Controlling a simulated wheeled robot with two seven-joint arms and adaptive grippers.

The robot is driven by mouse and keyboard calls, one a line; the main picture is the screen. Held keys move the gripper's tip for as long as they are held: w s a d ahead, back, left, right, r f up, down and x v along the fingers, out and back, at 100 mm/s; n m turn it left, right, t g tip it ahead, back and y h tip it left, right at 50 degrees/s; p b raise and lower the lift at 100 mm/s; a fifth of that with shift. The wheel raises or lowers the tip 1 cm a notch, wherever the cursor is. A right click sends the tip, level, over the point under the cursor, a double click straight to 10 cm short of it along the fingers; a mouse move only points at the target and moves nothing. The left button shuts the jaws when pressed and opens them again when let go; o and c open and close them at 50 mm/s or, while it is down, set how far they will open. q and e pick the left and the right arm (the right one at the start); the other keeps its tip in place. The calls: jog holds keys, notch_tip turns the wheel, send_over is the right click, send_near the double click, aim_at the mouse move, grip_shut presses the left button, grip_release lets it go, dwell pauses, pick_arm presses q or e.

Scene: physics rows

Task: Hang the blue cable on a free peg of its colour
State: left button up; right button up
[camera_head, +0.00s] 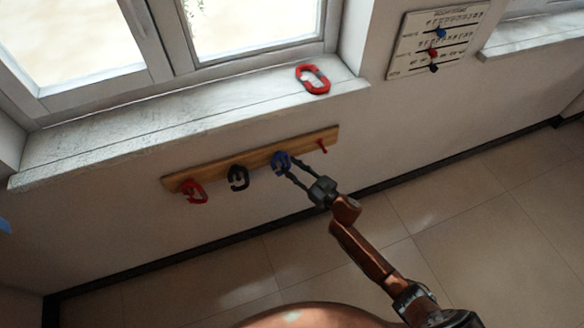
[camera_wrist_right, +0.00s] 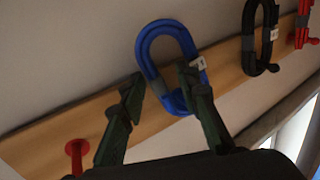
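The blue cable (camera_head: 281,162) is a coiled loop against the wooden peg rail (camera_head: 212,176), third from the left; the peg behind it is hidden. In the right wrist view the blue cable (camera_wrist_right: 150,48) stands just beyond my fingers with a pale tag on its side. My right gripper (camera_head: 291,171) is at the blue cable, its fingers spread. In the wrist view the right gripper (camera_wrist_right: 162,78) has one fingertip left of the loop and the other overlapping its right side; I cannot tell whether they touch it. My left gripper is not in view.
A red cable (camera_head: 194,192) and a black cable (camera_head: 238,178) hang left on the rail. A bare red peg (camera_head: 322,145) is at its right end. Another red cable (camera_head: 313,79) lies on the windowsill (camera_head: 130,122). A wall board (camera_head: 437,40) carries coloured sliders. The floor below is clear.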

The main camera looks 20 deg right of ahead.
jog(key=v, duration=1.2)
jog(key=shift+f, duration=0.1)
